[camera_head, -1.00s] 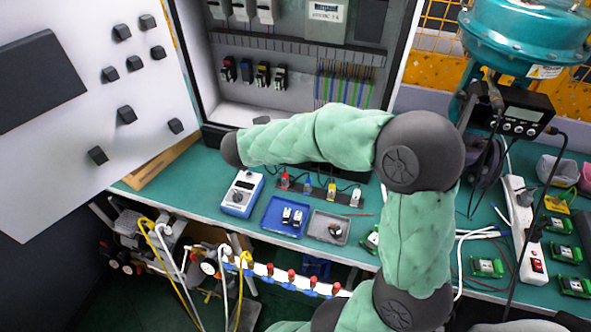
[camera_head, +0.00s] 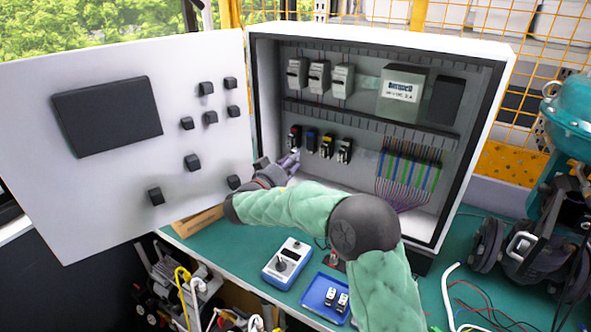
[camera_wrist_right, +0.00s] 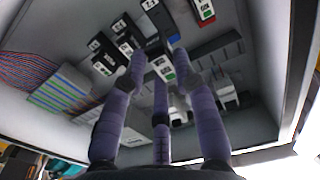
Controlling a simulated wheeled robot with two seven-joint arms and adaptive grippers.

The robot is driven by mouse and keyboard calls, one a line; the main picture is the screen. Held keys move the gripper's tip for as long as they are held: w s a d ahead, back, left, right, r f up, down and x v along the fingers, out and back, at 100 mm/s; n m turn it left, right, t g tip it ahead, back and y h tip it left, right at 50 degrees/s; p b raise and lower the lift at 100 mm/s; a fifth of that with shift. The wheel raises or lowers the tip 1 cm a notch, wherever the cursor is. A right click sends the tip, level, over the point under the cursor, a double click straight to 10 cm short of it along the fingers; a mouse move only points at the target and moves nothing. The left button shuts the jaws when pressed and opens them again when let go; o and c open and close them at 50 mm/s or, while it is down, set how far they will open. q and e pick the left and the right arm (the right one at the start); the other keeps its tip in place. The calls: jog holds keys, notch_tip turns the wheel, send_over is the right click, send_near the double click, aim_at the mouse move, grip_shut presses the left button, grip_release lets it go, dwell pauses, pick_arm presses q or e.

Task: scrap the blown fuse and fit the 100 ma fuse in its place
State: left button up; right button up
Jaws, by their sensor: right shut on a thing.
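My right gripper (camera_head: 289,160) is inside the open cabinet, just below and in front of the row of fuse holders. It is shut on a small fuse with a white-and-green label, seen between the fingertips in the right wrist view (camera_wrist_right: 163,69). The red holder (camera_head: 294,137) is just above it in the head view; the blue holder (camera_head: 311,140) is beside that one. I cannot tell whether the held fuse touches a holder, nor read its rating. Two white-labelled fuses (camera_head: 331,297) lie in the blue tray (camera_head: 314,297) on the bench. My left gripper is not in view.
The yellow (camera_head: 327,145) and black (camera_head: 344,151) holders continue the row. The cabinet door (camera_head: 125,150) stands open on the left. A blue-and-white tester (camera_head: 287,263) sits on the green bench. My right arm hides part of the bench, including where the grey tray stood.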

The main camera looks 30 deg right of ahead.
jog(key=shift+x, duration=0.8)
jog(key=p+x, duration=0.3)
jog(key=shift+s+r, duration=0.1)
jog(key=shift+r, duration=0.05)
jog(key=b+x, duration=0.2)
jog(key=shift+w+d, duration=0.2)
jog(key=shift+d, duration=0.1)
jog(key=shift+b, duration=0.35)
jog(key=shift+d+b, duration=0.15)
jog(key=shift+b, duration=0.15)
